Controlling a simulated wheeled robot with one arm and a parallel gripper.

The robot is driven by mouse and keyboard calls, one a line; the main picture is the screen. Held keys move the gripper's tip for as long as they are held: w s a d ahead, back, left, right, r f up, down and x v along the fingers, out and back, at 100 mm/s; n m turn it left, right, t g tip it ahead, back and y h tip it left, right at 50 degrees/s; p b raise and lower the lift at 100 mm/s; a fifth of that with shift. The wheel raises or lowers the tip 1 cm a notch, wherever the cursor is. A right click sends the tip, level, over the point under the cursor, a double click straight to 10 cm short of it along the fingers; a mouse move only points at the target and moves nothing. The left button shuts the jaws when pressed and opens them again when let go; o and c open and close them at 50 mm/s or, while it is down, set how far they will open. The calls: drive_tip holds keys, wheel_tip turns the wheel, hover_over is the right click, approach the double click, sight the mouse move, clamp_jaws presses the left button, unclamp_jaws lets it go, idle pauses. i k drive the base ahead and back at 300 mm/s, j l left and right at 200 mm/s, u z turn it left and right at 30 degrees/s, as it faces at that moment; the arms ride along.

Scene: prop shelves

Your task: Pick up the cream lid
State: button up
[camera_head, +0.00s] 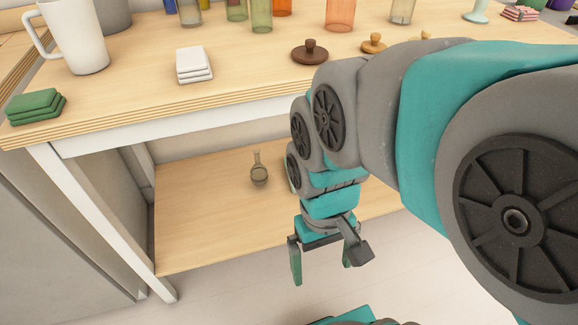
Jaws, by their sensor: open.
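No lid that I can clearly call cream shows. A dark brown lid (310,51) with a knob lies on the tabletop (250,60), and a smaller tan-orange lid (374,43) lies to its right. A pale tan knob or lid top (426,35) peeks over my arm farther right; the arm hides the rest, so I cannot tell its full colour. My gripper (322,270) hangs fingers down, open and empty, in front of the table and below the tabletop, well apart from the lids.
A white mug (75,35), white folded cloths (194,65) and green folded cloths (36,106) stand on the left of the top. Several glasses, one orange (340,14), line the back. A small flask (258,170) stands on the lower shelf (205,215).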

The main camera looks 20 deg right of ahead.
sight(425, 34)
drive_tip(key=k+l+z, duration=0.1)
drive_tip(key=z, duration=0.95)
